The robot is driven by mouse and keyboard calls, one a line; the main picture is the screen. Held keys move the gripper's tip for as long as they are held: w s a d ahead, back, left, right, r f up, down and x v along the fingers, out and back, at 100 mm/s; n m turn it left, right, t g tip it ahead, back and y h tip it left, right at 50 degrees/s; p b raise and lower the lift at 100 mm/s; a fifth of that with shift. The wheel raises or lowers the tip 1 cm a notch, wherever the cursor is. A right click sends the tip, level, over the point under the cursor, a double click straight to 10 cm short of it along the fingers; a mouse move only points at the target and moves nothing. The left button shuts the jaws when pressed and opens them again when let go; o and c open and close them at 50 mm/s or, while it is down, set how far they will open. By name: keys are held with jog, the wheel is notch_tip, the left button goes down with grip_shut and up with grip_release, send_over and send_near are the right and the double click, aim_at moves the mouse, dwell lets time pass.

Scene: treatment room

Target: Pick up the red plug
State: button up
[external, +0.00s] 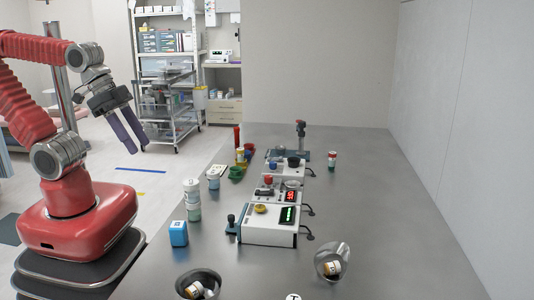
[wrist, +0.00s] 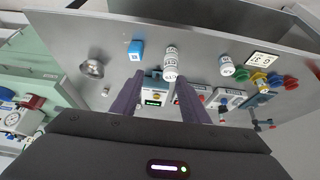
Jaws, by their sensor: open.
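Several red pieces are in view, and I cannot tell for certain which one is the red plug. A red upright piece (external: 237,137) stands at the table's far left edge, beside yellow and green pieces. A red knob-like piece (external: 268,179) sits on the middle white device. In the wrist view, a red piece (wrist: 291,82) lies at the right among yellow, green and blue ones. My gripper (external: 138,138) is open and empty, high to the left of the table, well apart from all of these. Its two purple fingers (wrist: 160,82) show in the wrist view.
White devices (external: 268,230) stand in a row along the grey table (external: 400,220). A blue box (external: 178,233), a white-capped bottle (external: 192,200) and a small jar (external: 214,178) stand left. The table's right side is mostly clear.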

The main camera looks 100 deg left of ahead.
jog(key=w+a+f+n+t+y, duration=0.25)
jog(key=w+a+n, duration=0.25)
jog(key=w+a, duration=1.25)
jog(key=a+f+n+y, duration=0.1)
jog(key=a+f+y, duration=0.1)
jog(key=a, duration=0.6)
jog(key=a+f+n+y, duration=0.2)
jog(key=a+f, duration=0.1)
jog(key=a, duration=0.6)
jog(key=w+a+f+n+y, duration=0.1)
jog(key=a+f+n+y, duration=0.1)
jog(key=a, duration=0.6)
jog(key=shift+w+a+f, duration=0.1)
jog(key=shift+a+f, duration=0.2)
jog(key=shift+f, duration=0.05)
jog(key=s+a+f+n+g+y, duration=0.1)
jog(key=s+a+f, duration=0.1)
jog(key=a, duration=0.3)
jog(key=s+a+f+n+g+y, duration=0.1)
jog(key=s+a+f, duration=0.2)
jog(key=s+a, duration=0.2)
jog(key=s+a+f+n+g+y, duration=0.1)
jog(key=s+a+f+y, duration=0.1)
jog(key=a, duration=0.4)
jog(key=shift+s+a+f+n, duration=0.15)
jog(key=shift+s+f, duration=0.1)
jog(key=shift+s, duration=0.2)
jog(key=shift+s+f+n, duration=0.15)
jog(key=shift+s+f, duration=0.05)
jog(key=shift+s, duration=0.25)
